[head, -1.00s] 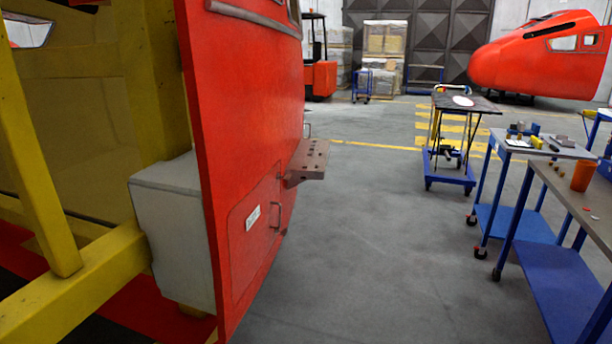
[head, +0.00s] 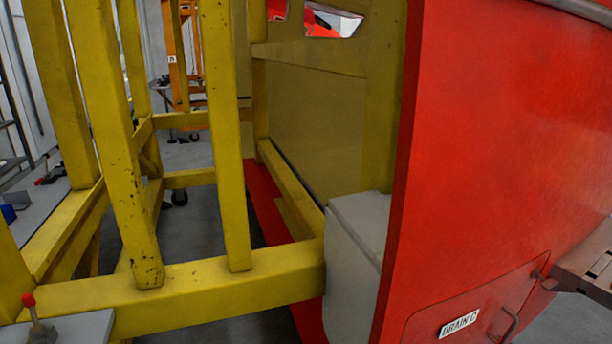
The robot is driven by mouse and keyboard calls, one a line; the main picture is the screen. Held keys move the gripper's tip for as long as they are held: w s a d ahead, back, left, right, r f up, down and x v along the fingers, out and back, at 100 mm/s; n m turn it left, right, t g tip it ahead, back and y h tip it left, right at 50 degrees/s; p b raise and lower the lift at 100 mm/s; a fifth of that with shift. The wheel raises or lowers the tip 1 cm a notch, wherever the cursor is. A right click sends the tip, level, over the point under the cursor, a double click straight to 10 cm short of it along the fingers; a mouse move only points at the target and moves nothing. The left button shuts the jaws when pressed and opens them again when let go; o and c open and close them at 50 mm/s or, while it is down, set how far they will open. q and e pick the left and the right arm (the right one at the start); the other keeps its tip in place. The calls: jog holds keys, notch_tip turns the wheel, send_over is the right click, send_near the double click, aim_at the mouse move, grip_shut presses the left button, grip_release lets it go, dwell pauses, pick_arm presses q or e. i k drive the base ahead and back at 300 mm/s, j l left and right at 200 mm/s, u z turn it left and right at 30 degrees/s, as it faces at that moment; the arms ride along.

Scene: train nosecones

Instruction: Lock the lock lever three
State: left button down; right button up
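A lever with a red knob (head: 29,300) stands at the bottom left of the head view, on a light grey plate (head: 75,330) by the yellow frame. Its lower part is near the picture edge. Another small red-tipped item (head: 40,181) lies farther back at the left, on a grey surface; it is too small to make out clearly. No number shows on either, so I cannot tell which is lever three. Neither of my grippers is in view.
A yellow beam frame (head: 200,284) fills the left and middle. A grey box (head: 352,245) sits against the red nosecone panel (head: 480,150), which blocks the right side.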

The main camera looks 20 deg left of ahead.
aim_at(38, 331)
jog(key=i+l+u, duration=0.2)
jog(key=u, duration=0.25)
jog(key=i+l+u, duration=0.3)
jog(key=u, duration=0.2)
jog(key=i+l+u, duration=0.2)
jog(key=l+u, duration=0.25)
jog(key=j, duration=0.1)
